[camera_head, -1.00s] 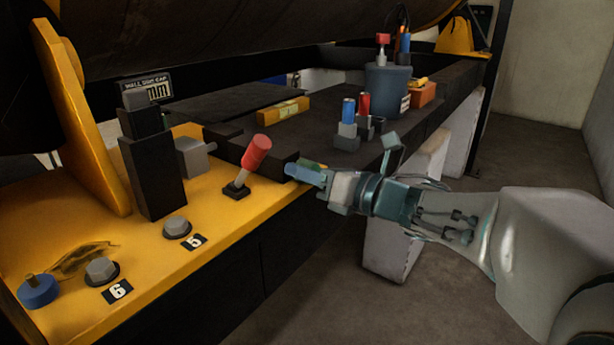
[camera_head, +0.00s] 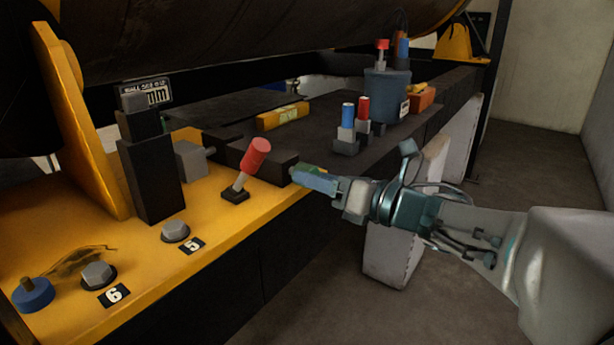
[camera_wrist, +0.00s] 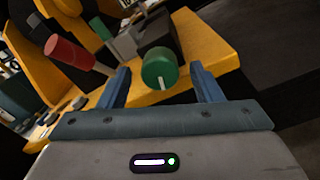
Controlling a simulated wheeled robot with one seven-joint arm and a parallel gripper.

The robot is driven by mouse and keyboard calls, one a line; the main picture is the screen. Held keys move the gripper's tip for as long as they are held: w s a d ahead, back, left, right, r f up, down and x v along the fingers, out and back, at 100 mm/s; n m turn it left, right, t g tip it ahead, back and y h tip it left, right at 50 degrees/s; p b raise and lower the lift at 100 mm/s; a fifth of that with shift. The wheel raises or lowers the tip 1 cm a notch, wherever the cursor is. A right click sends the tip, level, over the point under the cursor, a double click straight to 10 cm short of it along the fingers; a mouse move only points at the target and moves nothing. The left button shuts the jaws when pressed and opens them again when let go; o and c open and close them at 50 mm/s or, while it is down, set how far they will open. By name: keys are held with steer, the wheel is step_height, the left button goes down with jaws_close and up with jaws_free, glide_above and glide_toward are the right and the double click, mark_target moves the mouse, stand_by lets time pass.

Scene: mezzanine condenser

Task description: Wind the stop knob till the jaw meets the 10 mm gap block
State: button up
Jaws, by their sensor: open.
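A green knob with a white mark (camera_wrist: 159,68) sits between the two blue fingers of my gripper (camera_wrist: 160,76) in the wrist view. The fingers are open, with a gap on each side of the knob. In the head view only a sliver of the green knob (camera_head: 303,169) shows behind my gripper (camera_head: 312,180). The knob is at the end of a dark block (camera_head: 262,162). A grey block with a short rod (camera_head: 191,160) faces that dark block from the left, beside a tall black post (camera_head: 152,178). I cannot tell which piece is the gap block.
A red-handled lever (camera_head: 255,158) stands close in front of the dark block. Hex bolts (camera_head: 176,231) and a blue knob (camera_head: 34,293) are on the yellow plate. A yellow bar (camera_head: 283,116), small red and blue pieces and a blue-grey tub (camera_head: 386,95) are farther back.

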steer(key=b+v, duration=0.2)
steer(key=v, duration=0.9)
steer(key=shift+w, duration=0.1)
